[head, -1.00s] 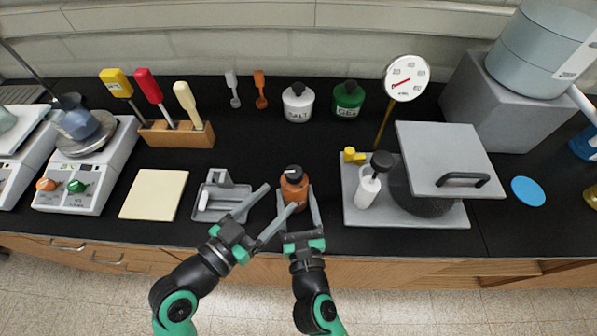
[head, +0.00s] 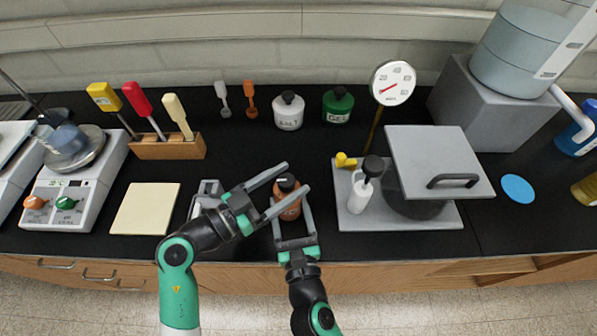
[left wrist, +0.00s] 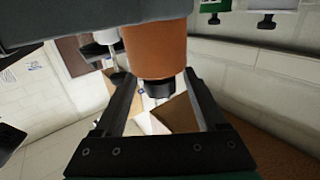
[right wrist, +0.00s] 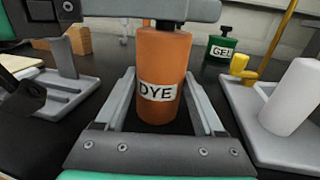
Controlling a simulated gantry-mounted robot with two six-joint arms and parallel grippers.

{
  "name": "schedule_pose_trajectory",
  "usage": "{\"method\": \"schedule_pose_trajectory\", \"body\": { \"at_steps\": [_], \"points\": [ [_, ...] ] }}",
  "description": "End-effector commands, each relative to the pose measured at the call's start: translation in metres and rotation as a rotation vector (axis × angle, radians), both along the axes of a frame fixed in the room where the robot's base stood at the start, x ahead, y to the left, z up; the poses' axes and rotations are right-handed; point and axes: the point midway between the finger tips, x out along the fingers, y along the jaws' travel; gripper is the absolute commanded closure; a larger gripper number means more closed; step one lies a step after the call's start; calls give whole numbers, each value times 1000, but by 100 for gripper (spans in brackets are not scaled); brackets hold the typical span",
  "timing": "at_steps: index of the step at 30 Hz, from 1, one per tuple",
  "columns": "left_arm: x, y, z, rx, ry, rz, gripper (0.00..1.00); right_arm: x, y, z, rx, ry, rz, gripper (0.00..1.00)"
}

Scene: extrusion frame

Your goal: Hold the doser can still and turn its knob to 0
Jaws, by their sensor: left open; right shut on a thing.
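The doser can is orange-brown with a DYE label (right wrist: 160,92) and stands upright on the black bench. In the head view the can (head: 288,207) has its dark knob (head: 286,181) on top. My right gripper (head: 290,206) is shut on the can's body, one finger on each side. My left gripper (head: 296,178) is open, with its fingers on either side of the knob. The left wrist view shows the knob (left wrist: 159,88) between the spread fingers, below the can (left wrist: 158,48) in that picture. I cannot read the knob's setting.
A grey stand (head: 206,192) is just left of the can, partly behind my left arm. A grey tray (head: 412,219) with a white bottle (head: 360,191) and a lidded pot is close on the right. SALT (head: 289,111) and GEL (head: 338,106) jars stand behind.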

Motion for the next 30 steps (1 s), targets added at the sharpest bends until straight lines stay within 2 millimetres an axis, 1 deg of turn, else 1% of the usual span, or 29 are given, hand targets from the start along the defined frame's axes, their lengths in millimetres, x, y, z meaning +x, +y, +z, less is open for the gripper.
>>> {"method": "schedule_pose_trajectory", "body": {
  "at_steps": [1,6,15,20,21,23,27,28,30],
  "points": [
    [5,-9,1,0,0,-3,26,0,0,-1,0,2,-1,94],
    [16,-25,0,0,0,-1,26,0,0,-1,-1,2,-1,94],
    [18,-27,0,0,0,1,26,0,0,-1,-1,2,-1,94],
    [18,-27,0,0,0,1,55,0,0,-1,-1,2,-1,94],
    [18,-27,0,0,0,1,62,0,0,-1,-1,2,-1,94],
    [18,-27,0,0,0,1,73,0,0,-1,-1,2,-1,94],
    [18,-27,0,0,0,1,98,0,0,-1,-1,2,-1,94],
    [18,-27,0,0,0,1,100,0,0,-1,-1,2,-1,94],
    [18,-27,0,0,0,1,100,0,0,-1,-1,2,-1,94]
  ]
}}
